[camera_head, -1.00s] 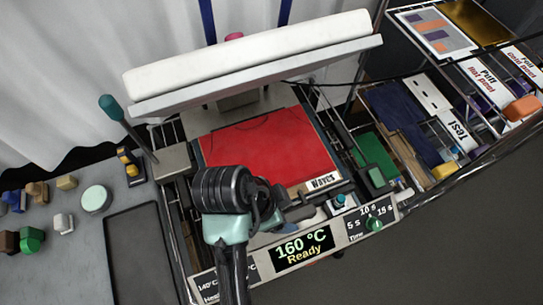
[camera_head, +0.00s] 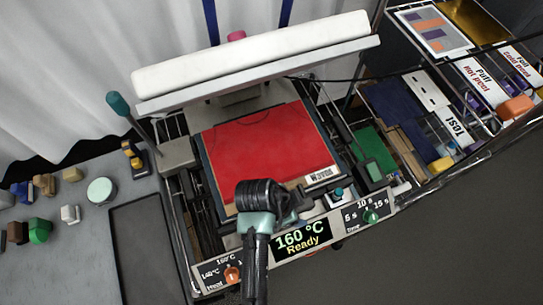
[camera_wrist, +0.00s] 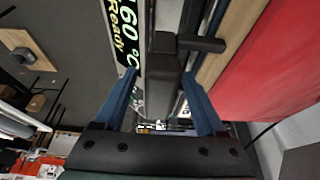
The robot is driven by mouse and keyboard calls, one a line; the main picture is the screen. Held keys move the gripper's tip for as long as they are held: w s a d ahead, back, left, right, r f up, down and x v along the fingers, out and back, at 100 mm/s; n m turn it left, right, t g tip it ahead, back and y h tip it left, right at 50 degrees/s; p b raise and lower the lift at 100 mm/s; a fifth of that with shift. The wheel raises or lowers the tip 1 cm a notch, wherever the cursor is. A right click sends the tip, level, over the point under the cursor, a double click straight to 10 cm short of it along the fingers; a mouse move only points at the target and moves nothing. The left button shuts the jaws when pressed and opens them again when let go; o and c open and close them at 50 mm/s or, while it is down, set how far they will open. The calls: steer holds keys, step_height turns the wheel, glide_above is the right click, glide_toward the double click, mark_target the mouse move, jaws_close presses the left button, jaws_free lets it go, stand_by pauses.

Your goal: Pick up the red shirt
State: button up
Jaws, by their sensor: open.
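The red shirt (camera_head: 262,150) lies flat on the lower plate of an open heat press. A pale label reading "Waves" (camera_head: 321,177) is at its front right corner. In the wrist view the shirt (camera_wrist: 275,70) fills the upper right, outside my fingers. My gripper (camera_wrist: 160,75) is open, with two blue fingers pointing toward the front edge of the press. A dark block with a bar (camera_wrist: 165,62) shows between and beyond the fingertips; I cannot tell whether they touch it. In the head view my arm hides part of the press's front edge, and my fingers are mostly hidden.
The raised white upper plate (camera_head: 255,55) tilts over the back of the shirt. The front panel display (camera_head: 301,240) reads 160 °C Ready. A teal-tipped lever (camera_head: 118,104) stands at left. A grey table (camera_head: 90,235) with small blocks is at left, a loaded shelf (camera_head: 440,120) at right.

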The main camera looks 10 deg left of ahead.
jaws_close()
steer(key=shift+r, duration=0.1)
stand_by(0.4)
